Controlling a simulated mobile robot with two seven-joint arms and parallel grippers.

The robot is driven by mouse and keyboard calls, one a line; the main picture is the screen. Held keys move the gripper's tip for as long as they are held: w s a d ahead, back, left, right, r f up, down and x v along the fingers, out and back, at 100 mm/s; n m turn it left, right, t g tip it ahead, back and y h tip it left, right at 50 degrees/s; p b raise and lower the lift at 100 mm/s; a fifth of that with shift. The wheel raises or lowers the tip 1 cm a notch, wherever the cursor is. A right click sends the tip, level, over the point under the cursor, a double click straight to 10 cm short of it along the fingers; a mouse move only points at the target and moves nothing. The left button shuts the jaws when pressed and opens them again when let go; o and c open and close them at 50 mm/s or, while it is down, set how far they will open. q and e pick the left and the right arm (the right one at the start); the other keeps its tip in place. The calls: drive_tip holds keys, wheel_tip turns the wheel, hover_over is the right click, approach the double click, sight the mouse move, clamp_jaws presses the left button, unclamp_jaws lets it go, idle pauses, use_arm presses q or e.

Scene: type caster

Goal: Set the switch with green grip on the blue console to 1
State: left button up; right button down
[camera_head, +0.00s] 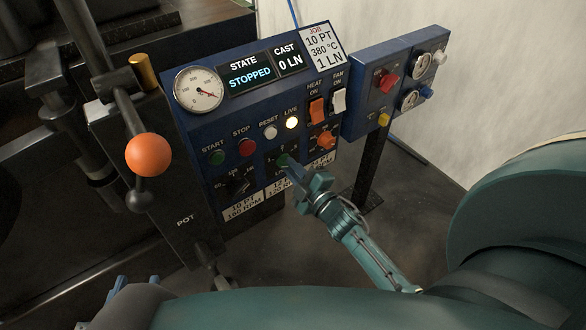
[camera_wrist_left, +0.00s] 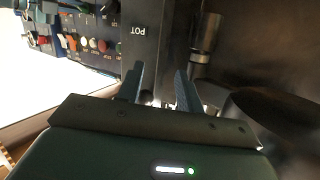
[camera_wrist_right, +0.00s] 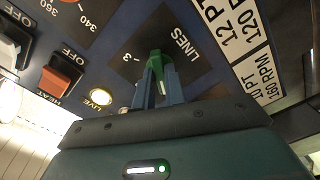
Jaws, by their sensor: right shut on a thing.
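The blue console (camera_head: 240,112) stands at the centre of the head view. The green grip (camera_head: 283,159) sits on the lower part of its face, on a dark dial plate. My right gripper (camera_head: 293,171) reaches up from the lower right and is shut on this grip. In the right wrist view the green grip (camera_wrist_right: 155,58) shows between the fingertips, beside the words LINES and 3. The fingers hide part of the dial, so I cannot tell which number the grip points at. My left gripper (camera_wrist_left: 160,78) is open and empty, with its fingers apart, low at the left.
Above the green grip are a lit LIVE lamp (camera_head: 291,123) and several buttons. A black knob (camera_head: 237,186) lies left of it and an orange knob (camera_head: 326,138) right. A lever with an orange ball (camera_head: 148,153) stands at the left. The screen (camera_head: 250,73) reads STOPPED.

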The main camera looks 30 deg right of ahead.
drive_tip(key=c, duration=1.5)
unclamp_jaws()
drive_tip(key=shift+o, duration=0.2)
use_arm(q)
drive_tip(key=shift+s+a+r+n+g+y+p, duration=0.15)
drive_tip(key=shift+s+n+g+y+p, duration=0.25)
drive_tip(key=shift+g+p, duration=0.5)
use_arm(e)
drive_tip(key=s+d, duration=0.1)
drive_tip(key=s, duration=1.2)
drive_tip(key=shift+d, duration=0.4)
drive_tip(key=shift+r, duration=0.1)
